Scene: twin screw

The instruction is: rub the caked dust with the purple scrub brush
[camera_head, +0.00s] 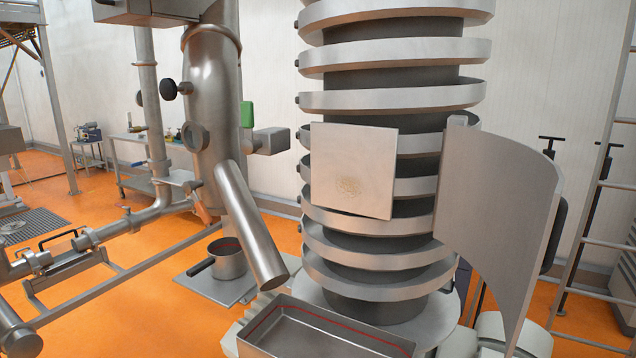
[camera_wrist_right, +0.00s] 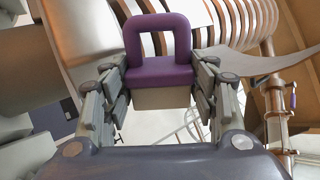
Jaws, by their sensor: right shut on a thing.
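The caked dust (camera_head: 348,187) is a faint tan patch on the lower middle of a flat square metal plate (camera_head: 340,150), which stands in front of the spiral column. The purple scrub brush (camera_wrist_right: 158,22) shows in the right wrist view, with a looped purple handle and a pale block below its purple base. My right gripper (camera_wrist_right: 158,76) is shut on the brush, with a finger on each side of its base. Neither the right gripper nor the brush can be made out in the head view. My left gripper is not in view.
A curved metal panel (camera_head: 495,200) stands open to the right of the plate. A slanted pipe (camera_head: 248,225) ends left of the column, above an open metal tray (camera_head: 320,335). A pot (camera_head: 228,262) sits on a floor plate at left. A ladder (camera_head: 590,190) stands at right.

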